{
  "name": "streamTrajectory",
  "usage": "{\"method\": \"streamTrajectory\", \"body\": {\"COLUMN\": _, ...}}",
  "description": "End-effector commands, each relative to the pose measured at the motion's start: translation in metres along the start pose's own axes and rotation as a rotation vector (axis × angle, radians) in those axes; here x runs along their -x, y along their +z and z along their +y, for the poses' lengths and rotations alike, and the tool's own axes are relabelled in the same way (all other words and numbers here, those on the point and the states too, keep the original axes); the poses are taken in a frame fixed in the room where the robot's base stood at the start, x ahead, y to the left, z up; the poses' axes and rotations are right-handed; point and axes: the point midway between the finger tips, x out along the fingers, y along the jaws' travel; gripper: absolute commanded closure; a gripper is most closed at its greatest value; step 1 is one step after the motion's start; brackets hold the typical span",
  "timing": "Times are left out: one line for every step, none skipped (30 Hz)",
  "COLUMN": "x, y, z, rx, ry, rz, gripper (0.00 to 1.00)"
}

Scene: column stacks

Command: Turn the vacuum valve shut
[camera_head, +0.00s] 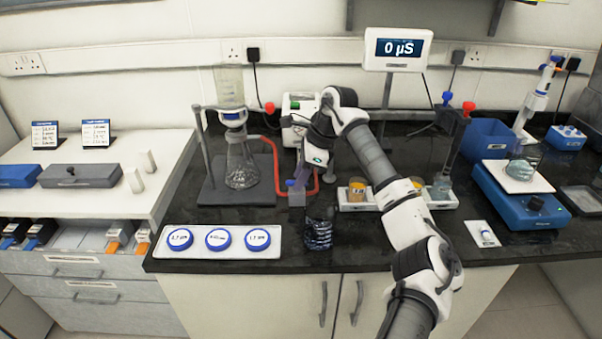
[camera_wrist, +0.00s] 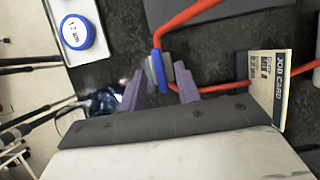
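The vacuum valve shows in the wrist view as a blue handle (camera_wrist: 158,73) with a grey part beside it, where the red tubing meets it. In the head view, its grey block (camera_head: 297,198) stands on the black bench, right of the filter flask (camera_head: 241,168). My gripper (camera_head: 299,178) points down at the valve, partly hiding it. In the wrist view, the two purple fingers of my gripper (camera_wrist: 160,76) are apart, with the valve handle between their tips. Small gaps seem to remain at the sides; I cannot tell whether either finger touches it.
Red tubing (camera_wrist: 196,92) runs past the fingers. A job card (camera_wrist: 270,88) stands to the right in the wrist view. A white tray with blue-rimmed discs (camera_head: 270,252) and a dark glass-like vessel (camera_head: 318,236) are near the bench front. A white pump-like unit (camera_head: 298,112) stands behind.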

Motion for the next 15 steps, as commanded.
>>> {"method": "streamTrajectory", "body": {"x": 0.0, "y": 0.0, "z": 0.0, "rx": 0.0, "ry": 0.0, "rz": 0.0, "gripper": 0.67}}
{"method": "streamTrajectory", "body": {"x": 0.0, "y": 0.0001, "z": 0.0, "rx": 0.0, "ry": 0.0, "rz": 0.0, "gripper": 0.67}}
{"method": "streamTrajectory", "body": {"x": 0.0001, "y": 0.0001, "z": 0.0, "rx": 0.0, "ry": 0.0, "rz": 0.0, "gripper": 0.69}}
{"method": "streamTrajectory", "body": {"x": 0.0001, "y": 0.0001, "z": 0.0, "rx": 0.0, "ry": 0.0, "rz": 0.0, "gripper": 0.72}}
{"method": "streamTrajectory", "body": {"x": 0.0001, "y": 0.0001, "z": 0.0, "rx": 0.0, "ry": 0.0, "rz": 0.0, "gripper": 0.76}}
{"method": "streamTrajectory", "body": {"x": 0.0002, "y": 0.0001, "z": 0.0, "rx": 0.0, "ry": 0.0, "rz": 0.0, "gripper": 0.82}}
{"method": "streamTrajectory", "body": {"x": 0.0002, "y": 0.0001, "z": 0.0, "rx": 0.0, "ry": 0.0, "rz": 0.0, "gripper": 0.86}}
{"method": "streamTrajectory", "body": {"x": 0.0002, "y": 0.0001, "z": 0.0, "rx": 0.0, "ry": 0.0, "rz": 0.0, "gripper": 0.9}}
{"method": "streamTrajectory", "body": {"x": 0.0003, "y": 0.0001, "z": 0.0, "rx": 0.0, "ry": 0.0, "rz": 0.0, "gripper": 0.95}}
{"method": "streamTrajectory", "body": {"x": 0.0003, "y": 0.0001, "z": 0.0, "rx": 0.0, "ry": 0.0, "rz": 0.0, "gripper": 0.99}}
{"method": "streamTrajectory", "body": {"x": 0.0003, "y": 0.0001, "z": 0.0, "rx": 0.0, "ry": 0.0, "rz": 0.0, "gripper": 1.0}}
{"method": "streamTrajectory", "body": {"x": 0.0004, "y": 0.0001, "z": 0.0, "rx": 0.0, "ry": 0.0, "rz": 0.0, "gripper": 1.0}}
{"method": "streamTrajectory", "body": {"x": 0.0004, "y": 0.0001, "z": 0.0, "rx": 0.0, "ry": 0.0, "rz": 0.0, "gripper": 1.0}}
{"method": "streamTrajectory", "body": {"x": 0.0004, "y": 0.0001, "z": 0.0001, "rx": 0.0, "ry": 0.0, "rz": 0.0, "gripper": 1.0}}
{"method": "streamTrajectory", "body": {"x": 0.0003, "y": 0.0, "z": 0.0001, "rx": 0.0, "ry": 0.0, "rz": 0.0, "gripper": 1.0}}
